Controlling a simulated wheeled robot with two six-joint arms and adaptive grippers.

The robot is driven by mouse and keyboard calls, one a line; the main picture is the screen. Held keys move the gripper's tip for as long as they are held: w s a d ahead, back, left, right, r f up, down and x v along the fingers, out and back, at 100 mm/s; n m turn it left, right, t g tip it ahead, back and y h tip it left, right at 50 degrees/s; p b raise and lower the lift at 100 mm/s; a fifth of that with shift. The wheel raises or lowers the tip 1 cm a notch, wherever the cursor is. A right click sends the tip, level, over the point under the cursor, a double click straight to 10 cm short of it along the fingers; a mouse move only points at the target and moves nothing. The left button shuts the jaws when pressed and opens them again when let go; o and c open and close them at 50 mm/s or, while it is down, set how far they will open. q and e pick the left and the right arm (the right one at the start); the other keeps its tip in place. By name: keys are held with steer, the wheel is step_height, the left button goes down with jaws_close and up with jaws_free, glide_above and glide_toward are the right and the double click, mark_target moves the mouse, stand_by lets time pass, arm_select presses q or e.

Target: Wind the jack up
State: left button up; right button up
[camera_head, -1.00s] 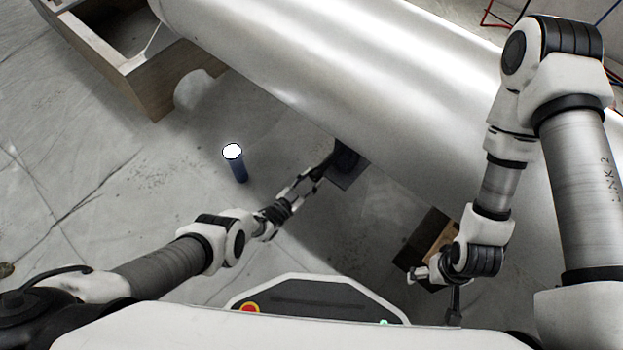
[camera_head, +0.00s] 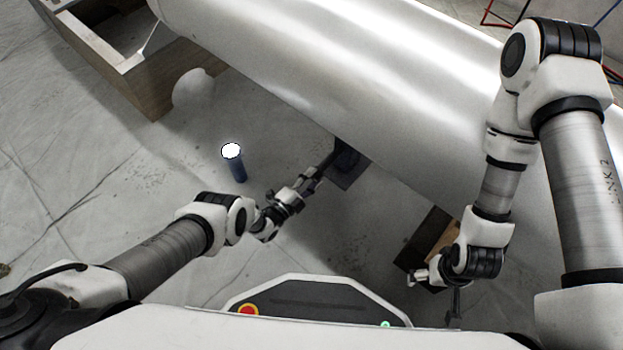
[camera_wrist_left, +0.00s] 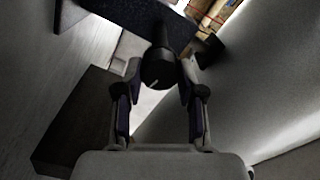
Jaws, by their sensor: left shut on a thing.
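The jack (camera_head: 346,160) is a dark piece on a flat dark base, partly under the large shiny metal cylinder. In the left wrist view a dark round-ended handle (camera_wrist_left: 158,72) sticks out from it toward the camera. My left gripper (camera_head: 318,175) reaches to the jack from the lower left. In the left wrist view its two fingers (camera_wrist_left: 160,85) are closed in on both sides of the handle's end. My right gripper (camera_head: 418,275) is near a dark and wooden box at the lower right, away from the jack; its fingers are too small to judge.
The large shiny cylinder (camera_head: 330,70) hangs over the jack and crosses the view. A wooden frame (camera_head: 150,85) is at the upper left. The box (camera_head: 436,240) lies at lower right. Floor at left is clear.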

arm_select(q)
steer(key=m, duration=0.3)
steer(key=shift+m, duration=0.4)
steer(key=m, duration=0.4)
steer(key=shift+m+b, duration=0.3)
steer(key=shift+b, duration=0.05)
steer(key=m, duration=0.3)
steer(key=shift+w+m, duration=0.1)
steer(key=shift+m, duration=2)
steer(key=o, duration=1.1)
steer(key=shift+o, duration=0.2)
